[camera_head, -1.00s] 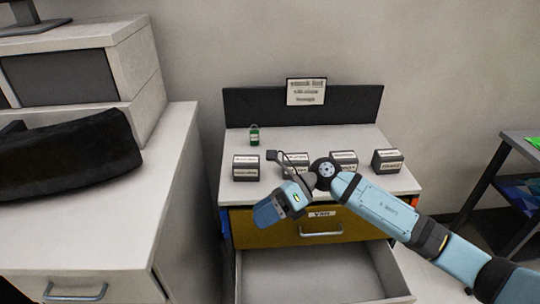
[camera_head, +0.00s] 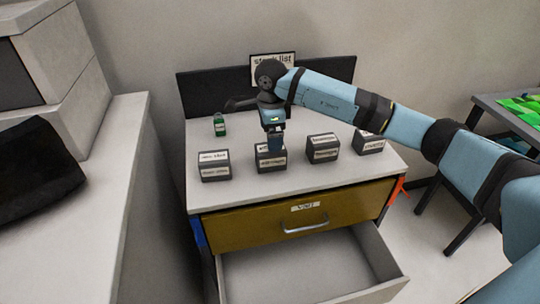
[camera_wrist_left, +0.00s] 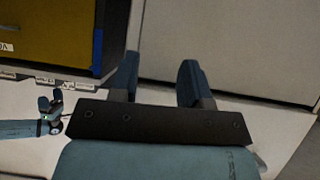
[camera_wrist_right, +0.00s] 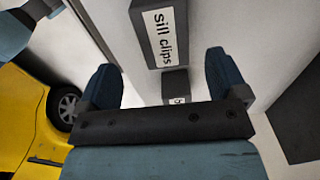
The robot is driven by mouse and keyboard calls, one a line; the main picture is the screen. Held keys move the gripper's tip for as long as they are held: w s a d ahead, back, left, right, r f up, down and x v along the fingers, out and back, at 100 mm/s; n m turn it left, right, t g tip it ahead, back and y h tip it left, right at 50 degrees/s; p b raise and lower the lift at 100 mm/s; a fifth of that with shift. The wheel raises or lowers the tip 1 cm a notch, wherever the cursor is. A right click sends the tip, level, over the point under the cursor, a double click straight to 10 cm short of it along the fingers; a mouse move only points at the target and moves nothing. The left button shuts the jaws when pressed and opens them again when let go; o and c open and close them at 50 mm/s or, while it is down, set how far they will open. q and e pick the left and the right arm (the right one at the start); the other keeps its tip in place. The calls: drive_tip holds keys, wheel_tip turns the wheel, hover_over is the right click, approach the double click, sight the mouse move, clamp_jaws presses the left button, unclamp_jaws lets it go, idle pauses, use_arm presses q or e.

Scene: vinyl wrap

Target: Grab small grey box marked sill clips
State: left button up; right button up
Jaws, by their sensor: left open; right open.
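A grey box marked "Sill clips" (camera_wrist_right: 163,35) shows in the right wrist view, ahead of my right gripper (camera_wrist_right: 160,62). That gripper is open, with a finger to either side of the view's middle and nothing held. In the head view my right gripper (camera_head: 274,146) points down at the second box from the left (camera_head: 271,159), partly covering it. Whether its fingers touch that box is unclear, and its label is too small to read. My left gripper (camera_wrist_left: 157,75) is open and empty in the left wrist view; it is outside the head view.
Other grey labelled boxes (camera_head: 214,167) (camera_head: 323,149) (camera_head: 369,143) stand in the row on the white worktop (camera_head: 240,195). A green padlock-like item (camera_head: 219,126) stands behind. The lower drawer (camera_head: 305,275) hangs open and looks empty. A dark back panel (camera_head: 215,97) bounds the worktop.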

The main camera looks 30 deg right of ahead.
sight(271, 156)
drive_tip(key=shift+w+f+p, duration=0.15)
drive_tip(key=shift+f+p, duration=0.1)
drive_tip(key=shift+f, duration=1.4)
drive_tip(key=shift+w+f+p, duration=0.1)
drive_tip(key=shift+f+p, duration=0.15)
drive_tip(key=shift+f, duration=1.4)
drive_tip(key=c, duration=1.1)
drive_tip(key=shift+r, duration=0.15)
